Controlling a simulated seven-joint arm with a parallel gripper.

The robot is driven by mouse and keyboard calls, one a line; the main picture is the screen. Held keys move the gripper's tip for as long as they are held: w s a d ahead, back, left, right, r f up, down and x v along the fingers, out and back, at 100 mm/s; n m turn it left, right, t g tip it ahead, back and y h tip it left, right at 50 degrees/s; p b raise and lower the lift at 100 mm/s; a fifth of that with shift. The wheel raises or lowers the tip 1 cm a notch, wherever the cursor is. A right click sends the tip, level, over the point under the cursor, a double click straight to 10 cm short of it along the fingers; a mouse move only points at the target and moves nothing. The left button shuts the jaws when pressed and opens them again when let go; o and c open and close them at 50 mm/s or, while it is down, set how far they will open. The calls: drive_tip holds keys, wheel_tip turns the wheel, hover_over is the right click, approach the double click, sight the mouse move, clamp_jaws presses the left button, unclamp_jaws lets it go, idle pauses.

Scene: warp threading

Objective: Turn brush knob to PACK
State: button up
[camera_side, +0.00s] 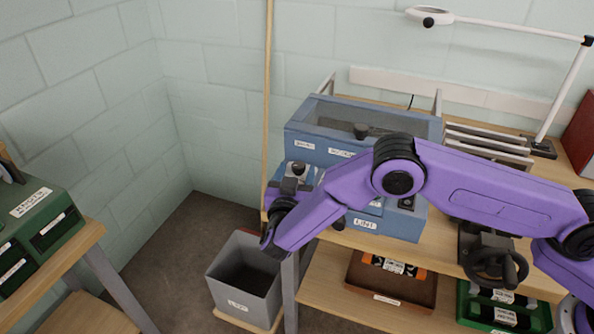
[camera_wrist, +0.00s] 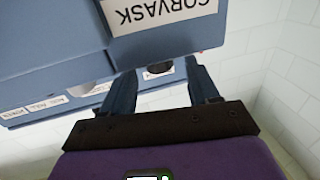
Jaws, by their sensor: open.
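The blue machine (camera_side: 300,137) stands on the wooden bench in the side view, partly hidden by my purple arm. It also shows in the wrist view (camera_wrist: 50,50). My gripper (camera_wrist: 160,74) is open, with its two dark blue fingers apart and pointing toward the machine. In the side view the gripper end is near the machine's left front. I cannot read a PACK mark or the knob's setting.
A grey bin (camera_side: 245,281) stands on a low board below the bench's left end. A wooden pole (camera_side: 268,90) rises behind. A brown tray (camera_side: 385,292) and a green crate (camera_side: 530,312) sit on the lower shelf. A lamp (camera_side: 430,16) hangs over the bench.

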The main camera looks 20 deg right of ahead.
drive_tip(key=shift+w+d, duration=0.35)
drive_tip(key=shift+w, duration=0.15)
drive_tip(key=c, duration=1.1)
drive_tip(key=shift+o, duration=0.3)
drive_tip(key=shift+n+y, duration=0.3)
drive_tip(key=shift+y, duration=0.1)
drive_tip(key=shift+s+d+n+t+y, duration=0.15)
drive_tip(key=shift+n+t+y, duration=0.4)
drive_tip(key=shift+y, duration=0.3)
drive_tip(key=shift+w+d+n+t+y, duration=0.1)
drive_tip(key=shift+n+t+y, duration=0.35)
drive_tip(key=shift+n+y, duration=0.3)
